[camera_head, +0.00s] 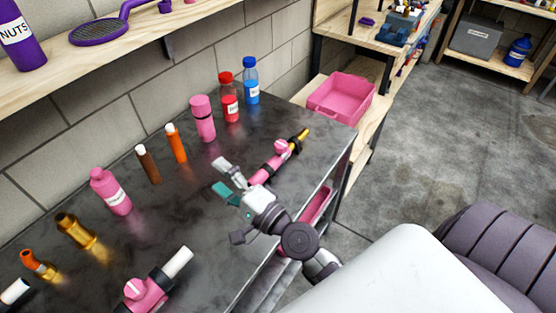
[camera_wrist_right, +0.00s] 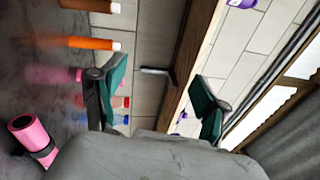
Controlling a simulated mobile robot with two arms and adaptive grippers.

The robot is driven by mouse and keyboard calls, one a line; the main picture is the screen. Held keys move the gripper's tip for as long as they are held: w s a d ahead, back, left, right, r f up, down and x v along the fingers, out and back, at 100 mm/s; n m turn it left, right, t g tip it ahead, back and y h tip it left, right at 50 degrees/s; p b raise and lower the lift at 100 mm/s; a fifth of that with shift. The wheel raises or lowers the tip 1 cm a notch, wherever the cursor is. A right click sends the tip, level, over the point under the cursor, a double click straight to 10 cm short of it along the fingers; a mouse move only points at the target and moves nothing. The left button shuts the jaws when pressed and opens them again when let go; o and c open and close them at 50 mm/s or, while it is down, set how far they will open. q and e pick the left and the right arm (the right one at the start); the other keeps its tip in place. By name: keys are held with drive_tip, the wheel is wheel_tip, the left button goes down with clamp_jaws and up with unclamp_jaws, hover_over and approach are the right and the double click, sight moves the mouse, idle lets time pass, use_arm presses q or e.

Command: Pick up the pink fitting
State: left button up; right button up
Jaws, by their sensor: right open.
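Two pink fittings lie on the dark bench in the head view. One pink fitting (camera_head: 272,166), with black collars and a brass end, lies just beyond my right gripper near the right end. The other pink fitting (camera_head: 146,295), with a white pipe stub, lies at the front edge. My right gripper (camera_head: 226,179) is open and empty above the bench, left of the brass-ended fitting. Its parted green-padded fingers also show in the right wrist view (camera_wrist_right: 156,98). A pink cylinder with a black band (camera_wrist_right: 33,135) lies outside them, at left; I cannot tell which object it is.
A pink bin (camera_head: 341,98) sits beyond the bench.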

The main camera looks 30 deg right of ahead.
drive_tip(key=w+d+m+t+h, duration=0.25)
drive_tip(key=d+m+h, duration=0.55)
drive_tip(key=m, duration=0.4)
drive_tip(key=m+g+h, duration=0.6)
drive_tip(key=m+g, duration=0.3)
drive_tip(key=m, duration=0.6)
approach(281, 145)
drive_tip(key=shift+g, duration=0.25)
drive_tip(key=x, duration=0.5)
drive_tip(key=shift+a+f+p, duration=0.1)
drive_tip(key=shift+f+p, duration=0.25)
drive_tip(key=shift+f, duration=0.05)
drive_tip(key=shift+w+d, duration=0.3)
drive_tip(key=shift+w, duration=0.15)
drive_tip(key=x, duration=0.1)
drive_tip(key=p+x, duration=0.1)
drive_tip(key=x, duration=0.1)
drive_tip(key=shift+w+d+r, duration=0.2)
drive_tip(key=shift+w+r, duration=0.05)
drive_tip(key=shift+w, duration=0.05)
drive_tip(key=shift+w+d+f, duration=0.25)
drive_tip(key=shift+w, duration=0.2)
drive_tip(key=shift+s, duration=0.1)
drive_tip(key=shift+c, duration=0.6)
drive_tip(key=shift+r, duration=0.1)
clamp_jaws()
